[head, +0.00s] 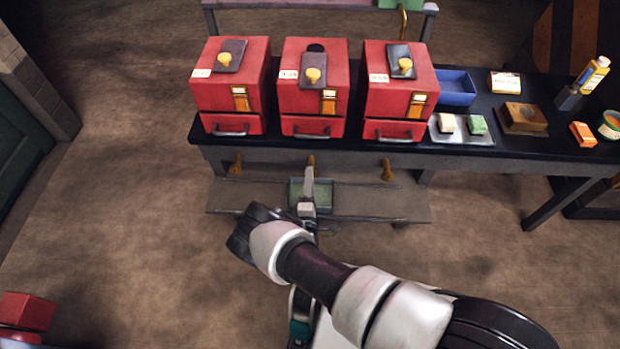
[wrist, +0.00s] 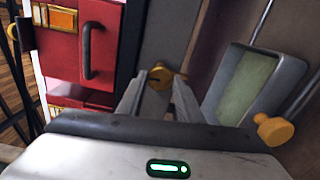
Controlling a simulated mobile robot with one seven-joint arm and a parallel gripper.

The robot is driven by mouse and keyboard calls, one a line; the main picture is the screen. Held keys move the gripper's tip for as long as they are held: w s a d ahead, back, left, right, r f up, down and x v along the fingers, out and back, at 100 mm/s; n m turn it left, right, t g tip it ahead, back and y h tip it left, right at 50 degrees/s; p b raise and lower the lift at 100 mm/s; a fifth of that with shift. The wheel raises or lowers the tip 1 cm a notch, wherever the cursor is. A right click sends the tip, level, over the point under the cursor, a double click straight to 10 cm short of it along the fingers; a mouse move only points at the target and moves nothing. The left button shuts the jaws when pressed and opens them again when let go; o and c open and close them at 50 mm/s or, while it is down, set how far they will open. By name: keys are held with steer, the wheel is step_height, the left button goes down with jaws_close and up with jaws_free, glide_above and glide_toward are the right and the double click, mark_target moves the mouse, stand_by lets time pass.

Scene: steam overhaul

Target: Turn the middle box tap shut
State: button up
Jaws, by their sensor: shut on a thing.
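The middle red box (head: 312,98) stands on the black bench between two like boxes. Its brass-coloured tap (head: 311,160) sits below it under the bench's front edge. My gripper (head: 309,177) is at this tap, reaching up to it from the front. In the wrist view my gripper (wrist: 159,92) has its two fingers on either side of the yellow tap (wrist: 160,76), shut on it. The fingers hide part of the tap, and I cannot tell how far it is turned.
Other taps show at left (head: 236,164) and right (head: 387,169). A green tray (head: 325,195) lies on the low shelf (head: 395,205) under the middle tap. The left box (head: 230,90) and right box (head: 400,95) stand close by. Floor is free at left.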

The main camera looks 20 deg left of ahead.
steer(key=shift+a+m, duration=0.1)
steer(key=shift+m, duration=0.5)
steer(key=o, duration=1)
steer(key=shift+o, duration=0.2)
steer(key=shift+s, duration=0.15)
